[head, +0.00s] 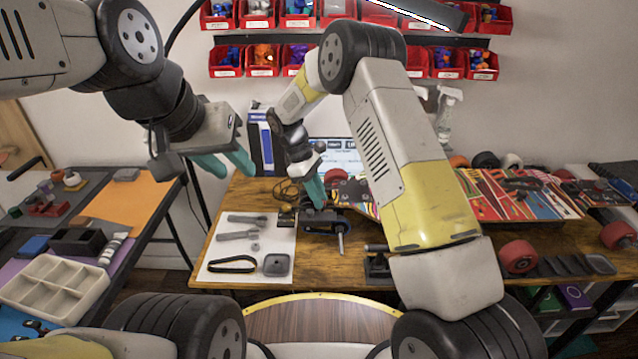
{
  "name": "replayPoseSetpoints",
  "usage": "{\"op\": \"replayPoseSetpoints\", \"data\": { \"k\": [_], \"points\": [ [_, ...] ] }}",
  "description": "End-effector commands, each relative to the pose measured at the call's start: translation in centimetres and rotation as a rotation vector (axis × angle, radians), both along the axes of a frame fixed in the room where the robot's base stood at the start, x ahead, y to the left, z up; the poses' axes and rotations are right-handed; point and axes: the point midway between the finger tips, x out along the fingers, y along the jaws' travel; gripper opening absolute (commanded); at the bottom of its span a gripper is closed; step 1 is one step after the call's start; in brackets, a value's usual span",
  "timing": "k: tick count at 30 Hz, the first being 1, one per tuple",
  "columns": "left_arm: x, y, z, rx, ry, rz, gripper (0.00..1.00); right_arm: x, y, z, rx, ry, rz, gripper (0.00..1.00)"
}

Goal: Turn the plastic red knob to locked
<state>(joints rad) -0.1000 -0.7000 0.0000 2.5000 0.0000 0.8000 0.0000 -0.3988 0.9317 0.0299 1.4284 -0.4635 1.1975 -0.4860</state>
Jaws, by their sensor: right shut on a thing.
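My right gripper (317,190) points down at a dark clamp-like fixture (322,222) on the wooden workbench, beside the white sheet. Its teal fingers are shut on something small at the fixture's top. The fingers hide it; from its place it seems to be the plastic red knob, but no red shows there and its turn cannot be told. A metal rod (341,243) stands out at the fixture's front. My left gripper (232,168) hangs in the air left of the fixture, above the bench's left edge. Its teal fingers are apart and empty.
A white sheet (215,262) with grey tools and a black belt lies left of the fixture. A skateboard deck (465,205) and red wheels (518,256) are to the right, partly behind my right arm. A side table with a tray (52,288) stands left. Red bins (262,60) line the wall.

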Motion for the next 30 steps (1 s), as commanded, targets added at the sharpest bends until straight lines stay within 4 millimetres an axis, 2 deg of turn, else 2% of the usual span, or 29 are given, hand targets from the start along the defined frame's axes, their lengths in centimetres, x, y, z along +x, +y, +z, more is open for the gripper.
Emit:
{"op": "replayPoseSetpoints", "data": {
  "k": [6, 15, 30],
  "points": [
    [0.00, 0.00, 0.00, 0.000, 0.000, 0.000, 0.35, 0.26, -0.01, 0.04, 0.002, -0.002, -0.179, 0.00],
    [0.00, 0.00, 0.00, 0.000, 0.000, 0.000, 0.35, 0.39, -0.10, 0.03, 0.003, -0.002, -0.345, 0.00],
    [0.00, 0.00, 0.00, 0.000, 0.000, 0.000, 0.35, 0.40, -0.15, 0.05, 0.002, -0.002, -0.414, 0.00]
  ]
}}
